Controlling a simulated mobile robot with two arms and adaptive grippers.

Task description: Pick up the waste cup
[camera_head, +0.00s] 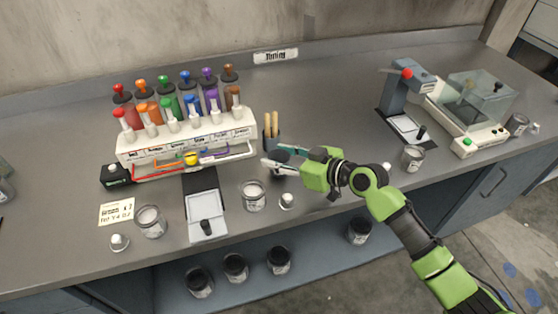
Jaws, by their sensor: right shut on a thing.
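My right gripper (276,157) reaches in from the right over the counter, just in front of the holder with wooden sticks. It is shut on a small dark, round-topped cup (281,157), which I take to be the waste cup. The fingers and their shadow cover much of it, so I cannot tell whether it touches the counter. My left gripper is not in view.
The stick holder (272,138) stands right behind my right gripper. A colourant rack (190,145) is to the left. Glass jars (253,197) (151,222) stand near the front edge. A balance (470,112) and a lever press (405,103) stand at the right.

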